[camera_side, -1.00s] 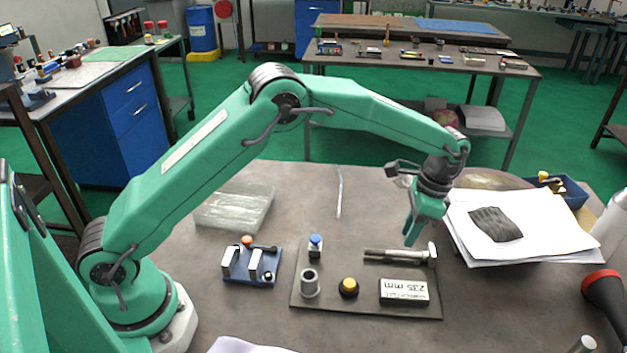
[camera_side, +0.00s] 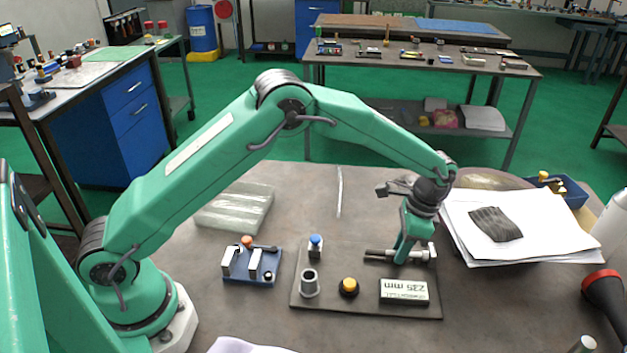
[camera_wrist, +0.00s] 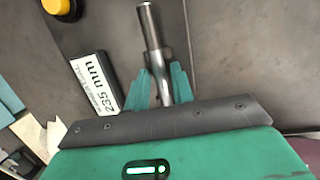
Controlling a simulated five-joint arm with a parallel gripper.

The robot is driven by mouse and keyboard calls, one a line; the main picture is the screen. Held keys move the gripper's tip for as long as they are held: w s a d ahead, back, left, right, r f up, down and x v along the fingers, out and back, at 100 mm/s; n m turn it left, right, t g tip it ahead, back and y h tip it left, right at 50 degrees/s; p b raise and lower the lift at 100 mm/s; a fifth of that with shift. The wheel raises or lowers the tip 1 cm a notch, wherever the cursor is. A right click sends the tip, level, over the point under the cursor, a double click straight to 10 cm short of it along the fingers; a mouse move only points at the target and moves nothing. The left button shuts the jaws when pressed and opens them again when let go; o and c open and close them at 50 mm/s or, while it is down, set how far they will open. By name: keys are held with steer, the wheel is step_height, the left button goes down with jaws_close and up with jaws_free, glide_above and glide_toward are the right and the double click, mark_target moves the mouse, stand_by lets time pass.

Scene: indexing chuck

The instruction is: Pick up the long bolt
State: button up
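The long bolt (camera_side: 376,254) lies on the dark plate (camera_side: 325,304), its head toward the right in the side view. My gripper (camera_side: 402,260) is lowered over the bolt's shank, close to the plate. In the wrist view the bolt's shaft (camera_wrist: 151,28) runs between the two green fingers of my gripper (camera_wrist: 160,74). One finger is on each side, with a narrow gap showing beside the shaft. The fingers look open. The bolt's far part is hidden behind the gripper body in the wrist view.
A block labelled 235 mm (camera_side: 404,290) sits just in front of the bolt. A yellow-topped button (camera_side: 348,287), a grey bushing (camera_side: 309,284) and a blue-topped part (camera_side: 315,244) share the plate. A blue fixture (camera_side: 252,266) is left; papers (camera_side: 510,222) lie right.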

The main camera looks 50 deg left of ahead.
jaws_close()
steer(key=shift+r, duration=0.15)
steer(key=shift+r, duration=0.5)
step_height(320, 180, up, 3)
steer(key=shift+s+d+r, duration=0.1)
steer(key=shift+d+r, duration=0.05)
steer(key=s+d+r, duration=0.6)
steer(key=s+d, duration=0.1)
steer(key=s, duration=0.1)
steer(key=shift+s+r, duration=0.25)
steer(key=shift+s, duration=0.1)
